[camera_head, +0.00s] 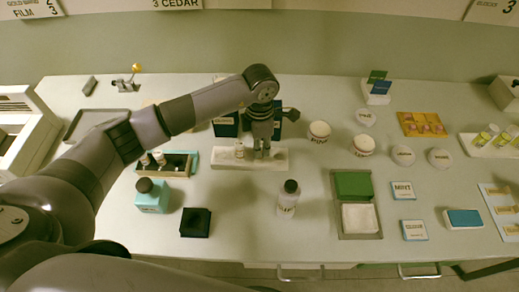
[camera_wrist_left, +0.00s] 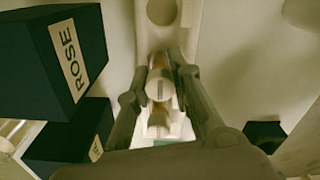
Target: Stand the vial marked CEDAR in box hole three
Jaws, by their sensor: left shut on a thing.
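My left gripper (camera_head: 263,153) points down over a long white block (camera_head: 279,160) and is shut on a small vial with a tan top, seen between the fingers in the left wrist view (camera_wrist_left: 159,86). A second vial (camera_wrist_left: 158,124) is close to it in that view; a small pale vial (camera_head: 240,150) stands at the block, left of the gripper. The block has a round empty hole (camera_wrist_left: 162,12) in the wrist view. No label on the vials is readable. Whether the held vial is inside a hole is hidden by the fingers.
Dark ROSE boxes (camera_wrist_left: 55,60) stand close beside the gripper.

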